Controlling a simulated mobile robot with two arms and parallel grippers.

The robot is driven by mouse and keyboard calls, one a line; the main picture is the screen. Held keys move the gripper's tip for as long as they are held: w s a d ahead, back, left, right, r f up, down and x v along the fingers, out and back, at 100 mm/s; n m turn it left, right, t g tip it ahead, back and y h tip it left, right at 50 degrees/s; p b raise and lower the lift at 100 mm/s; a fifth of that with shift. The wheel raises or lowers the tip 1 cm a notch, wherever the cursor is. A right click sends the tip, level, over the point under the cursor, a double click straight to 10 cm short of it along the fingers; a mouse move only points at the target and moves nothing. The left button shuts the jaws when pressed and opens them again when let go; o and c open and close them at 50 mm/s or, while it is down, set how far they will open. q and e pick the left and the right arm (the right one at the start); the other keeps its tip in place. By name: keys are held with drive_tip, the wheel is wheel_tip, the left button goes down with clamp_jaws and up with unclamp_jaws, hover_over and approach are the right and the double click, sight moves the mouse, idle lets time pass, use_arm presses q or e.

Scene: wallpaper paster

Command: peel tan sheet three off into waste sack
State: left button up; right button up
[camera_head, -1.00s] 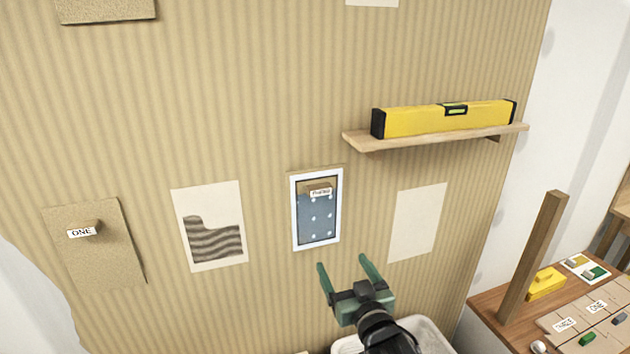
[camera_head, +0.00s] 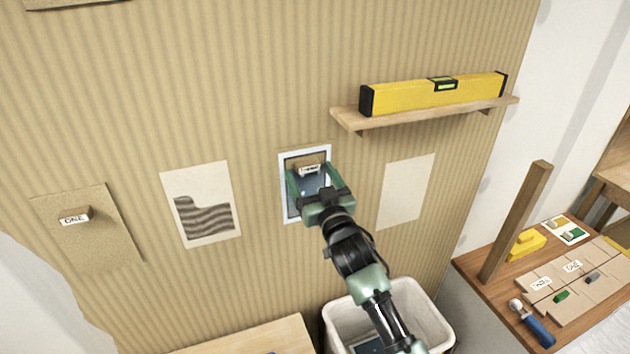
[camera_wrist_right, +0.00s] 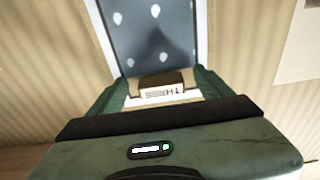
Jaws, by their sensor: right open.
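A blue sheet with white dots and a white border (camera_head: 289,200) is on the striped wall. A small tan tab (camera_head: 306,168) with a white label sits at its top. In the right wrist view the label (camera_wrist_right: 162,93) appears to read THREE, upside down. The sheet under this tab looks blue, not tan. My right gripper (camera_head: 311,180) is open in front of the sheet, its fingers on either side of the tab. It hides the lower part of the sheet. A white bin (camera_head: 425,312) stands below, with something dark blue inside. My left gripper is not in view.
A tan sheet (camera_head: 90,235) with tab ONE hangs at the left. A grey-patterned sheet (camera_head: 200,180) and a plain cream sheet (camera_head: 407,190) flank the blue one. A shelf (camera_head: 430,115) with a yellow level (camera_head: 435,95) juts out above right. A wooden post (camera_head: 515,220) rises from the table.

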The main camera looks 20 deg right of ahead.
drive_tip(key=c, duration=1.5)
drive_tip(key=shift+s+f, duration=0.1)
drive_tip(key=shift+s, duration=0.1)
drive_tip(key=shift+s+p, duration=1.1)
drive_tip(key=shift+s, duration=1.1)
drive_tip(key=shift+s+d+p, duration=0.15)
drive_tip(key=shift+s+p, duration=1.1)
drive_tip(key=shift+s, duration=2.35)
